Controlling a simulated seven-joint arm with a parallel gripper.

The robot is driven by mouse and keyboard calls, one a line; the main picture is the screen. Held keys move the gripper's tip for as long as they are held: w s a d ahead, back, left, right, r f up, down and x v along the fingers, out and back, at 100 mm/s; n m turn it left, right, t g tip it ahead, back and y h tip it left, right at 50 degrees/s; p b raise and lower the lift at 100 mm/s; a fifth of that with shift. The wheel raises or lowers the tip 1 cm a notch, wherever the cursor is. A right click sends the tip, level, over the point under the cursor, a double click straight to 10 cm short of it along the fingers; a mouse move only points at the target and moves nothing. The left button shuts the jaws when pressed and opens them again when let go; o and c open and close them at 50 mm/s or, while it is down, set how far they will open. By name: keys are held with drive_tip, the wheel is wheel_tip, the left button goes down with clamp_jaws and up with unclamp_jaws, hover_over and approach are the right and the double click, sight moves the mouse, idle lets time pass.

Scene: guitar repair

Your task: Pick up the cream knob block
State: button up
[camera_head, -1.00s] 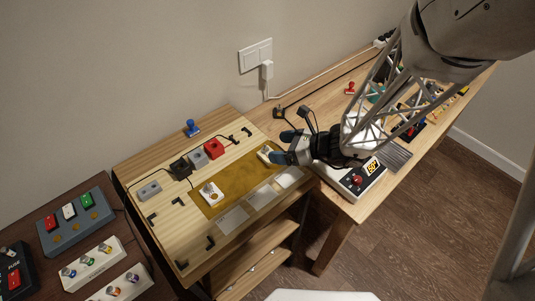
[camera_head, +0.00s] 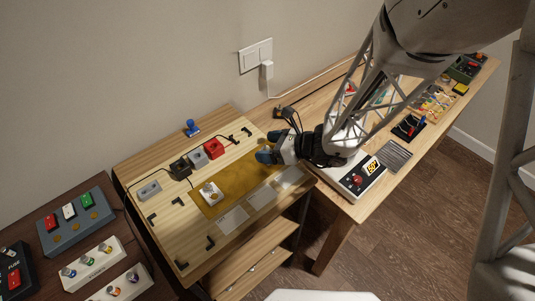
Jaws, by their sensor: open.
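A cream block with a knob (camera_head: 210,193) sits on the mustard-coloured mat (camera_head: 232,184), left of its middle. A second pale block (camera_head: 264,149) is mostly hidden at the mat's right end, beside my fingertips. My gripper (camera_head: 267,147) comes in from the right with its blue-tipped fingers apart, over or around that second block. I cannot tell whether the fingers touch it. Nothing is visibly held.
A red block (camera_head: 213,148), a dark block (camera_head: 180,168) and a grey block (camera_head: 149,189) stand behind the mat on the board. A blue stamp-like piece (camera_head: 192,128) is at the back.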

drive_tip(key=shift+w+a+f, duration=0.1)
drive_tip(key=shift+a+f, duration=0.15)
drive_tip(key=shift+a, duration=0.25)
drive_tip(key=c, duration=1)
